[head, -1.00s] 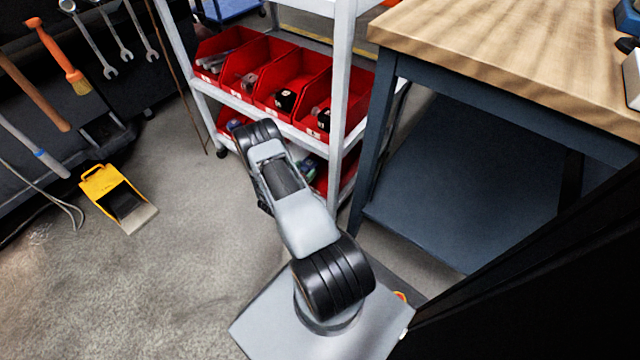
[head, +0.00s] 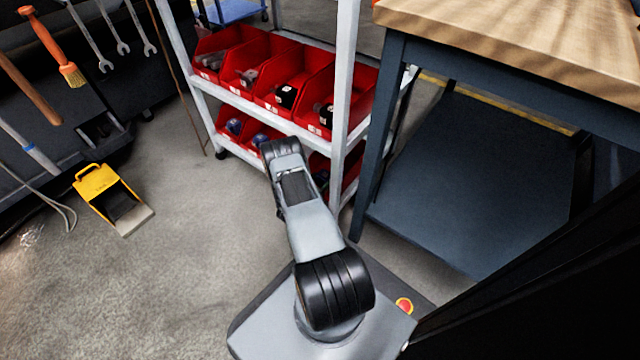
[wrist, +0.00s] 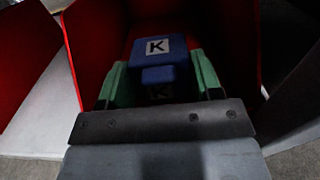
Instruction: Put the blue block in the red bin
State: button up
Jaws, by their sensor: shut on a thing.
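The blue block (wrist: 158,50) bears a white label with a black K and shows in the wrist view. My gripper (wrist: 156,76) has green fingers on both sides of it and is shut on it. A red bin (wrist: 90,50) surrounds the block and fingers in the wrist view, with red walls left, right and behind. I cannot tell whether the block touches the bin's floor. In the head view my arm reaches toward the rack's lower shelf and hides my gripper and the block.
A white rack (head: 343,100) holds several red bins with small parts on its upper shelf (head: 270,85) and more below. A wood-topped workbench (head: 500,40) stands right of it. A yellow dustpan-like item (head: 100,190) lies on the floor at left. Open floor lies between.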

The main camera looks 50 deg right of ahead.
jog(key=o, duration=1)
jog(key=shift+o, duration=0.2)
jog(key=shift+a+r, duration=0.15)
jog(key=shift+a, duration=0.05)
jog(key=s+a+p, duration=0.1)
jog(key=a+p, duration=0.3)
jog(key=a, duration=0.8)
jog(key=a+r+m+g+y, duration=0.2)
jog(key=r+m+g+y, duration=0.3)
jog(key=r, duration=0.6)
jog(key=a+r+m+g+y, duration=0.1)
jog(key=a+r+m+g, duration=0.1)
jog(key=r+m, duration=0.65)
jog(key=s+a+r+m+t+y, duration=0.2)
jog(key=s+a+r+t+y, duration=0.2)
jog(key=a+r, duration=0.5)
jog(key=s+a+r+m+t+y, duration=0.3)
jog(key=s+a+r+t+y, duration=0.1)
jog(key=a+r+y, duration=0.4)
notch_tip(320, 180, up, 2)
jog(key=shift+a+r, duration=0.1)
jog(key=shift+a, duration=0.65)
